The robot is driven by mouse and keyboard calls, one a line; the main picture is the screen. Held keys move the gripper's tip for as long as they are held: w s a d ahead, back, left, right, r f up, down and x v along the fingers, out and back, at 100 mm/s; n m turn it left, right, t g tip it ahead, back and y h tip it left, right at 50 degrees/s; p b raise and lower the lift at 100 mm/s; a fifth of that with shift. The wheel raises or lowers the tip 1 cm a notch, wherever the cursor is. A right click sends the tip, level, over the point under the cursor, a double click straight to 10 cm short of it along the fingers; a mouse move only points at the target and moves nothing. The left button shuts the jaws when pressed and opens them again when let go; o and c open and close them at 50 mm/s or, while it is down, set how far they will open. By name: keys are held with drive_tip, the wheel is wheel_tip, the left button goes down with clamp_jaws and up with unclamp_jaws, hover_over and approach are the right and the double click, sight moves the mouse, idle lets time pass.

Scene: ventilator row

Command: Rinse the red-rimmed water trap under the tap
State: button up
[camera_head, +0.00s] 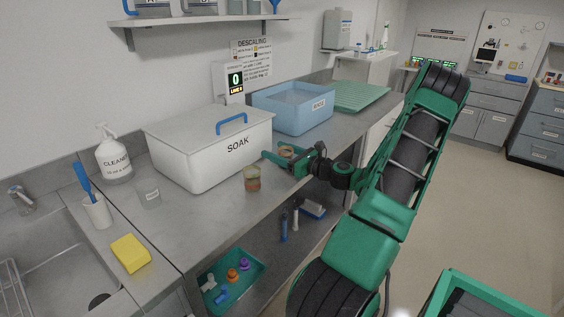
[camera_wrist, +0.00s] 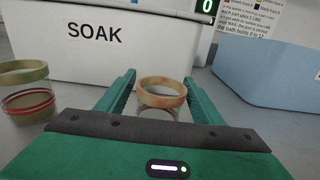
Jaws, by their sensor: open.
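My gripper (camera_head: 285,158) is open over the counter, in front of the soak bin. In the wrist view, its two green fingers (camera_wrist: 160,82) stand either side of a clear water trap with an orange-tan rim (camera_wrist: 162,92), with no clear grip on it. The trap's lower part is hidden by the gripper body. A second trap (camera_head: 252,180) stands upright to the left, outside the fingers; in the wrist view (camera_wrist: 27,92) it has an olive rim and red bands around its body. The tap (camera_head: 20,197) is over the sink (camera_head: 50,262) at far left.
The lidded white soak bin (camera_head: 205,150) and blue rinse bin (camera_head: 292,108) stand behind. A cleaner bottle (camera_head: 112,157), a cup with a blue brush (camera_head: 97,212), a small clear labelled cup (camera_head: 150,197) and a yellow sponge (camera_head: 130,253) are near the sink. A teal tray (camera_head: 245,258) sits below.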

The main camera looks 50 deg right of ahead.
drive_tip(key=shift+w, duration=0.3)
drive_tip(key=c, duration=1.2)
drive_tip(key=shift+r, duration=0.1)
wheel_tip(320, 180, up, 10)
drive_tip(key=shift+f, duration=0.1)
drive_tip(key=shift+s, duration=0.1)
